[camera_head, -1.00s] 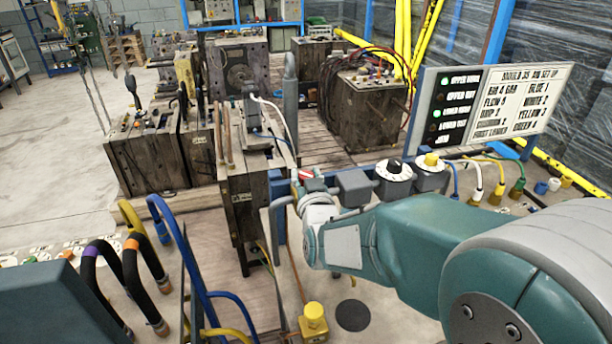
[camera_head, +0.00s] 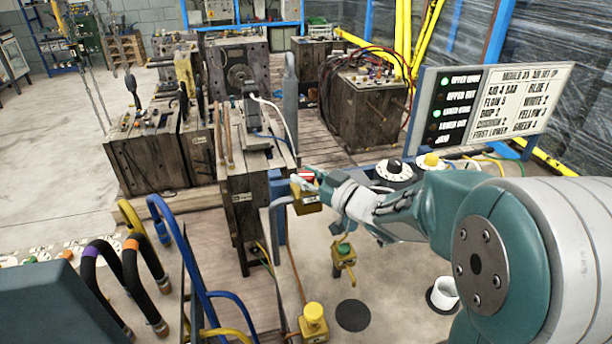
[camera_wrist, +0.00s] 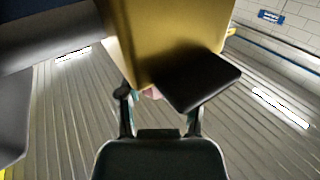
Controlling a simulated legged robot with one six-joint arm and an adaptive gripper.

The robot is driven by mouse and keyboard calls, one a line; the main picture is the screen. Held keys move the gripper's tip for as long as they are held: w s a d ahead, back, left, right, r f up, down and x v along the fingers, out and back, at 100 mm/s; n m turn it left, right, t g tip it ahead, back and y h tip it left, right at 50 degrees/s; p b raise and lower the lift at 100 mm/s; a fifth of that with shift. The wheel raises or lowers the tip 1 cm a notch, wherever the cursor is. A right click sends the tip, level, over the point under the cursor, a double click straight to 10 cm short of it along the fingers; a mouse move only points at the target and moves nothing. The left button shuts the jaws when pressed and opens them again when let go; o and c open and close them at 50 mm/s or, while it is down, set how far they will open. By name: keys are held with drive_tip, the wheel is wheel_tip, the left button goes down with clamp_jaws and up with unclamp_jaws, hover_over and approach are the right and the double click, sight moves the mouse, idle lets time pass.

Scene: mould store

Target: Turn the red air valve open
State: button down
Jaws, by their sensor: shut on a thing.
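The red air valve (camera_head: 306,174) shows as a small red part on top of a yellow body (camera_head: 306,201), left of centre of the head view beside the dark mould block. My gripper (camera_head: 322,180) reaches it from the right and is shut on the red part; the fingertips are small and partly hidden there. In the wrist view the yellow body (camera_wrist: 165,35) fills the upper middle, with a black plate (camera_wrist: 195,82) below it. My two fingers (camera_wrist: 158,100) stand either side of a small pinkish red bit (camera_wrist: 150,93); the rest of the handle is hidden.
A yellow box with a yellow button (camera_head: 313,318) stands lower. Dials (camera_head: 393,170) sit behind my arm, below a sign board (camera_head: 490,108). Blue tubes (camera_head: 190,260) rise at left.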

drive_tip(key=shift+w+r+n+g+y, duration=0.1)
drive_tip(key=shift+r+n+g+y, duration=0.05)
drive_tip(key=shift+n+g+y, duration=1.05)
drive_tip(key=shift+g, duration=0.4)
drive_tip(key=shift+c, duration=1.2)
unclamp_jaws()
drive_tip(key=v, duration=1.2)
drive_tip(key=shift+w, duration=0.15)
